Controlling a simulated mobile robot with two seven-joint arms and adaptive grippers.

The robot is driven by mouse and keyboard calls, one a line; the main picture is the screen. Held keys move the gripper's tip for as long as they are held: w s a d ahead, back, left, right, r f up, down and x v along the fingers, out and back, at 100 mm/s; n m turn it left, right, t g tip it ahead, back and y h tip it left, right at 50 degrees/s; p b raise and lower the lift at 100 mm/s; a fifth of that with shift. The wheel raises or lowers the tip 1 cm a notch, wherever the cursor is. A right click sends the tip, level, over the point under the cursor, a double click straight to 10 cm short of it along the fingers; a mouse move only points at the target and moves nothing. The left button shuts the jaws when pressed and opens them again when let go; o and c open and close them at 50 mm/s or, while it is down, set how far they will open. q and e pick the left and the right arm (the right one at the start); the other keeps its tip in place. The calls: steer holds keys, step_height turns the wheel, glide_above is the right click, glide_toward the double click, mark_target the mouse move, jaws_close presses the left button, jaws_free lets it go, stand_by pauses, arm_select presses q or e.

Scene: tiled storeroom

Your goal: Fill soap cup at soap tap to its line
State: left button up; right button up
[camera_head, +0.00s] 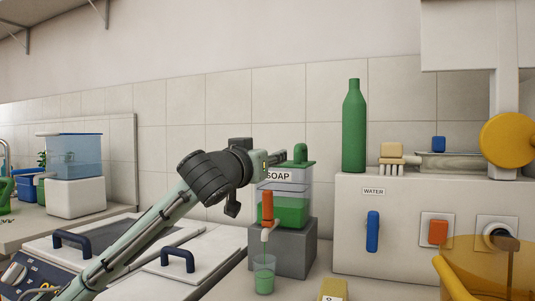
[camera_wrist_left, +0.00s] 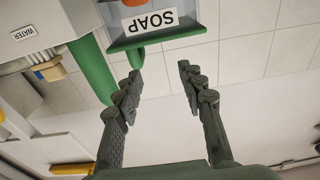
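The soap dispenser (camera_head: 293,188) is a clear tank with green liquid, a SOAP label and a green lid, standing on a grey block. It shows upside down in the left wrist view (camera_wrist_left: 185,28). Its orange tap handle (camera_head: 267,206) stands upright above a pale spout (camera_head: 265,235). The clear soap cup (camera_head: 264,262) stands under the spout. Its lower part looks green; its fill line is too small to make out. My left gripper (camera_head: 281,157) is beside the tank's top, above the tap handle. Its fingers are apart and empty in the left wrist view (camera_wrist_left: 160,72). My right gripper is not visible.
A green bottle (camera_head: 354,130) and a brush (camera_head: 392,158) stand on the white unit (camera_head: 350,215) at right, with a blue WATER handle (camera_head: 372,231) and an orange switch (camera_head: 438,233). A yellow translucent container (camera_head: 490,262) is at front right. A blue tank (camera_head: 75,155) stands far left.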

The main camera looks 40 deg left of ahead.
mark_target(268, 208)
arm_select(q)
steer(key=shift+r, duration=0.45)
steer(key=shift+c, duration=0.3)
